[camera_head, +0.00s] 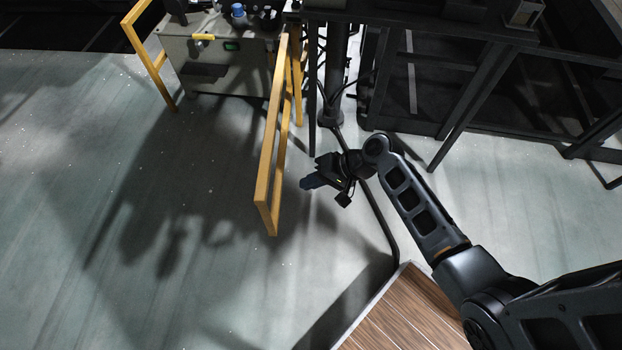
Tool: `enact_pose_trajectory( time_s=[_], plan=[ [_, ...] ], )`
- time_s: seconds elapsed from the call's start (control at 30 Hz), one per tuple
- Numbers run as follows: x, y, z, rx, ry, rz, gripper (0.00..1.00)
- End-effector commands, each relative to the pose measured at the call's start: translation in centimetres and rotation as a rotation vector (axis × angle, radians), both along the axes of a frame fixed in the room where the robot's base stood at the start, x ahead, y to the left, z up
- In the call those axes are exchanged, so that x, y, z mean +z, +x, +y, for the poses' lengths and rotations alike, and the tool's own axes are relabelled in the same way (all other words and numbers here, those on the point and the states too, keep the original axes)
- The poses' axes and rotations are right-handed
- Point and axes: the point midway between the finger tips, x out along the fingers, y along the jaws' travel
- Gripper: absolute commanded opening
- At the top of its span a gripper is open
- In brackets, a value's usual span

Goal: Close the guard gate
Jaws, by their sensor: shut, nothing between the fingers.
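The guard gate is a yellow frame (266,160) standing out from the dark structure toward me, swung open at an angle to the other yellow rail (150,62) on the left. A wide gap lies between them, in front of a grey machine cabinet. My gripper (308,183) is just right of the gate's free end, on its right side, with its fingertips pointing left toward it. It is shut and empty. I cannot tell whether the fingertips touch the gate.
The grey cabinet (215,62) with a blue knob stands behind the gap. Dark metal framing (470,85) fills the upper right. A wooden-topped platform (405,318) is at the bottom. The floor (70,180) left of the gate is clear.

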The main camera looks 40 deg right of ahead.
Motion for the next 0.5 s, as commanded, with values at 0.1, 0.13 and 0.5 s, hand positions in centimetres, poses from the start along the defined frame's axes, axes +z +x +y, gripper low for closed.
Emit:
enact_pose_trajectory(
  time_s=[0.1,0.13,0.5],
  plan=[
    [-1.8,1.4,1.4,0.004,0.001,0.001,0.00],
    [-2.2,1.7,1.6,0.004,0.000,0.000,0.00],
    [-4.0,5.5,5.0,0.003,-0.001,-0.001,0.00]
  ],
)
